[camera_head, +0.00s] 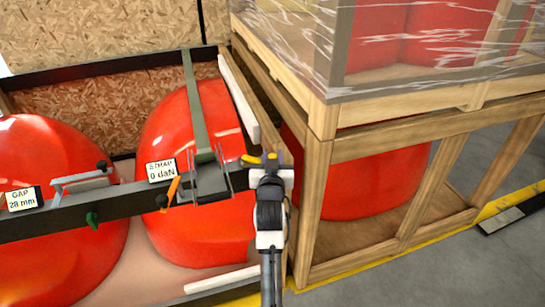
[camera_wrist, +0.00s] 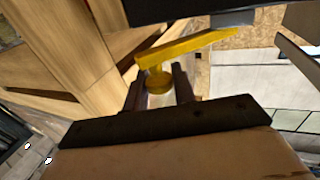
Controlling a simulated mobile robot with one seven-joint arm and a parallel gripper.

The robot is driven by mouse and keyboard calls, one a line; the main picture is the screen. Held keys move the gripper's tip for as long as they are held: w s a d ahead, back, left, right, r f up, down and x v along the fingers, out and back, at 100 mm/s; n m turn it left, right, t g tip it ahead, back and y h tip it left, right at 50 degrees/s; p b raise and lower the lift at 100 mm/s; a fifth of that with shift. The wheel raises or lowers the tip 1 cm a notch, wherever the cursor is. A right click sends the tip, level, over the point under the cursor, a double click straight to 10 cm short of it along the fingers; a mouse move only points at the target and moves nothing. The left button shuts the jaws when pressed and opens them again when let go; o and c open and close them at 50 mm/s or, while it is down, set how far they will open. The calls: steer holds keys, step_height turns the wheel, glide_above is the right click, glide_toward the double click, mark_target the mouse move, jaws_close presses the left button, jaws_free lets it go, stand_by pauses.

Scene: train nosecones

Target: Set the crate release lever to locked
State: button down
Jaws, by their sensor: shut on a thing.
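The crate release lever (camera_wrist: 190,45) is a yellow bar with a round yellow knob below its left end in the wrist view. In the head view it shows as a small yellow piece (camera_head: 251,159) at the right end of the dark crossbar. My gripper (camera_wrist: 158,82) has its two dark fingers on either side of the knob and is shut on it. In the head view my gripper (camera_head: 270,168) is at the corner between the two crates and hides part of the lever. I see no locked or unlocked marking.
A dark crossbar (camera_head: 128,200) carries a "STRAP 0 daN" sign (camera_head: 161,170), a "GAP 28 mm" sign (camera_head: 22,199) and an orange handle (camera_head: 173,190). Red nosecones (camera_head: 185,130) sit behind it. A wooden crate frame (camera_head: 313,200) stands close on the right.

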steer(key=shift+s+a+f+m+h, duration=0.1)
steer(key=shift+s+a+m+h, duration=0.25)
steer(key=shift+h, duration=0.25)
steer(key=shift+s+a+m+g+h+b, duration=0.15)
steer(key=shift+s+m+g+h+b, duration=0.3)
steer(key=shift+m+h+b, duration=0.7)
steer(key=shift+s+n, duration=0.1)
steer(key=shift+n, duration=0.2)
steer(key=c, duration=1.2)
jaws_free()
step_height(320, 180, up, 20)
steer(key=b, duration=0.1)
steer(key=shift+b, duration=0.3)
